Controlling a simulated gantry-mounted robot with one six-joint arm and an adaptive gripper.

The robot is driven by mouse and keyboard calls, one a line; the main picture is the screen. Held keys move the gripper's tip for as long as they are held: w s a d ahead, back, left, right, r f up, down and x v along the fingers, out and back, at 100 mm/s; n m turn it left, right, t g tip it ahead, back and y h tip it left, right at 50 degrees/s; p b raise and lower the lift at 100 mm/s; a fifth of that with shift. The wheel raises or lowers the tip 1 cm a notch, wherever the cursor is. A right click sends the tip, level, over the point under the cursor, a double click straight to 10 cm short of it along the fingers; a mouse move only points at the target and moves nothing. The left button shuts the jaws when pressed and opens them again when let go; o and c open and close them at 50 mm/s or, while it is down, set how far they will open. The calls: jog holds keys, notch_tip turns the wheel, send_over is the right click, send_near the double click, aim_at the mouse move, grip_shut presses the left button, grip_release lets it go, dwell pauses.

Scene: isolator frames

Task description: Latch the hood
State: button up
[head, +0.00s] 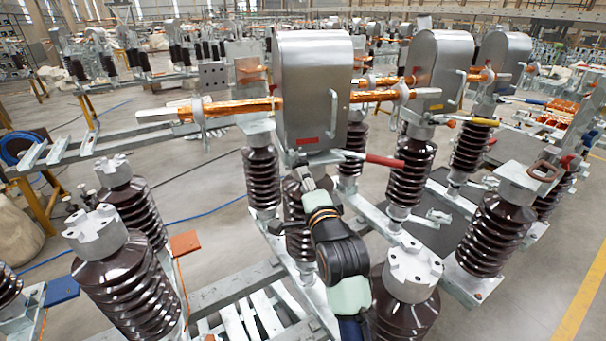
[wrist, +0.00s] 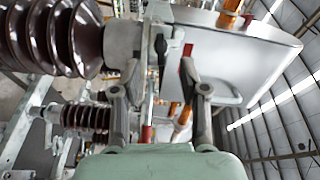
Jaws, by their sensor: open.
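The hood is a grey metal cover with a rounded top and a side handle (head: 318,90). It stands upright on the nearest isolator, with a red label (head: 307,141) low on its front. My gripper (head: 304,174) is just below the hood's lower front edge. In the wrist view the hood (wrist: 245,60) fills the upper right. My gripper (wrist: 160,92) is open there, its two fingers apart on either side of the hood's lower edge. A small dark piece (wrist: 161,48) at that edge may be the latch; I cannot tell its state. I see nothing gripped.
A red-ended lever (head: 384,160) sticks out to the right below the hood. Brown ribbed insulators (head: 262,178) stand close around my arm. A copper bar (head: 235,106) runs left from the hood. Two similar hoods (head: 443,70) stand to the right.

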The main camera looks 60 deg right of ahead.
aim_at(298, 165)
jog(key=p+x, duration=0.1)
jog(key=x, duration=0.6)
jog(key=shift+w+d, duration=0.25)
grip_shut()
